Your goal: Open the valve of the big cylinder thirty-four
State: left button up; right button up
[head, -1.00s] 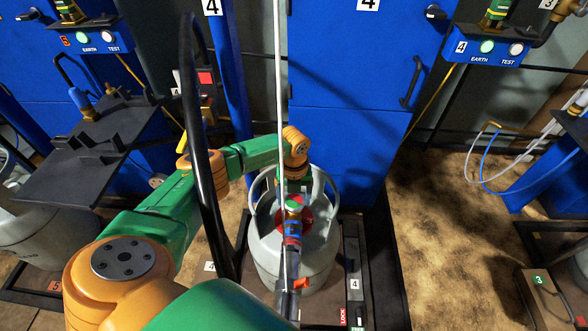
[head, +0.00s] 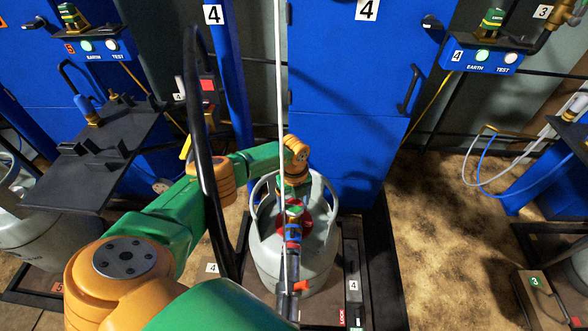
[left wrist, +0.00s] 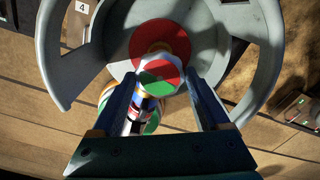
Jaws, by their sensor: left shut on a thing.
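A grey gas cylinder (head: 268,258) with a raised collar stands upright at bottom centre in the head view, on a base labelled 4. Its collar (left wrist: 268,65) also shows in the left wrist view. I cannot read thirty-four on it. A red disc (left wrist: 172,38) sits inside the collar, with a white, red and green capped piece (left wrist: 160,77) in front of it. My left gripper (left wrist: 160,85) has its blue fingers on either side of this piece and is shut on it. The hand partly hides the valve in the head view. My right gripper is not in view.
A thin white line (head: 279,90) and a thick black hose (head: 194,110) cross the head view near my arm. A blue cabinet (head: 340,150) stands close behind the cylinder. A black shelf (head: 85,170) is at left. Open floor (head: 440,230) lies right of the cylinder.

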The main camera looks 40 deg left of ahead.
aim_at(294, 205)
pick_arm(q)
jog(key=o, duration=1.2)
jog(key=shift+o, duration=0.2)
jog(key=shift+r, duration=0.4)
notch_tip(294, 205, up, 6)
jog(key=shift+r+p, duration=0.2)
jog(key=shift+p, duration=1.05)
jog(key=shift+f, duration=0.1)
